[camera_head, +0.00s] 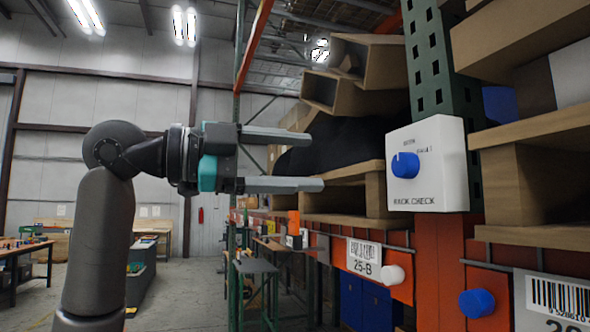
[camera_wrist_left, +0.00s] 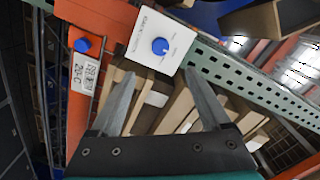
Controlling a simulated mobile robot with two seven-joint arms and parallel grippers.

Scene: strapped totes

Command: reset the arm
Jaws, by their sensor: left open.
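My left gripper (camera_head: 318,162) reaches in from the left, level, in the head view. Its two fingers are wide apart with nothing between them. In the left wrist view, the open fingers (camera_wrist_left: 165,95) point toward the rack. A white box with a blue knob (camera_head: 405,165), lettered with "CHECK", is fixed to the green rack post, to the right of the fingertips and apart from them. The same white box (camera_wrist_left: 140,22) shows beyond the fingers in the left wrist view. My right gripper is in neither view.
An orange rack beam (camera_head: 345,250) carries a "25-B" label (camera_head: 364,257), a white knob (camera_head: 392,275) and a blue knob (camera_head: 477,303). Wooden pallets (camera_head: 365,190) rest on the rack. Workbenches (camera_head: 25,252) stand far off at left. The floor between is open.

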